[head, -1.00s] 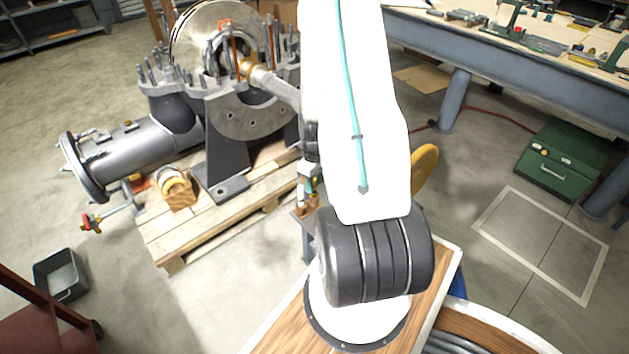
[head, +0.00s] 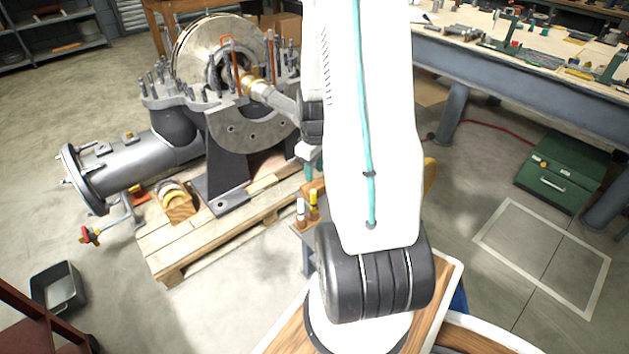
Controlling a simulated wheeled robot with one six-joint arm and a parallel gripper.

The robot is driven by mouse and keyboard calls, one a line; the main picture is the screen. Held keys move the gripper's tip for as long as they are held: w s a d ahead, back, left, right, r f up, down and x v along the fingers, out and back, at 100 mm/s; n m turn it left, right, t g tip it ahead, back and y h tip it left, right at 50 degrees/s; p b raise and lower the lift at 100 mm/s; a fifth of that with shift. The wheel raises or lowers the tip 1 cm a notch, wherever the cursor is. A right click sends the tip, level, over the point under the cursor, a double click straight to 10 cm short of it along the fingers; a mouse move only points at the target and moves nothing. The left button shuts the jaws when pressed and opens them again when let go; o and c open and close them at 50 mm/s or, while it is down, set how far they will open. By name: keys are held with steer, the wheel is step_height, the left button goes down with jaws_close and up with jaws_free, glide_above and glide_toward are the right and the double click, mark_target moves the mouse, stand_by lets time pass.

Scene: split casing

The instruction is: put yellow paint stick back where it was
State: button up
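The yellow paint stick (head: 313,202) stands upright at a small wooden stand (head: 303,226), just left of my white arm. A white-topped stick (head: 300,209) stands beside it on the left. My gripper (head: 308,178) shows only in part as a small teal-tipped piece above the two sticks, with a gap between it and the yellow stick's top. Much of the gripper and the right part of the stand are hidden behind my arm. I cannot tell how far apart the fingers are.
A grey split casing (head: 250,128) with upright studs stands on a wooden pallet (head: 170,262) at the left. A workbench (head: 480,58) with tools is at the upper right. A green toolbox (head: 562,172) sits on the floor at the right. A grey bin (head: 58,288) is at the lower left.

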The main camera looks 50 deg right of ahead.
steer(key=w+a+r, duration=0.1)
steer(key=a+r, duration=1.6)
steer(key=r, duration=0.2)
steer(key=s+a+r+t, duration=0.1)
steer(key=s+a+r, duration=0.8)
steer(key=s+a, duration=0.4)
steer(key=shift+s+a+r, duration=0.2)
steer(key=shift+s+r, duration=0.05)
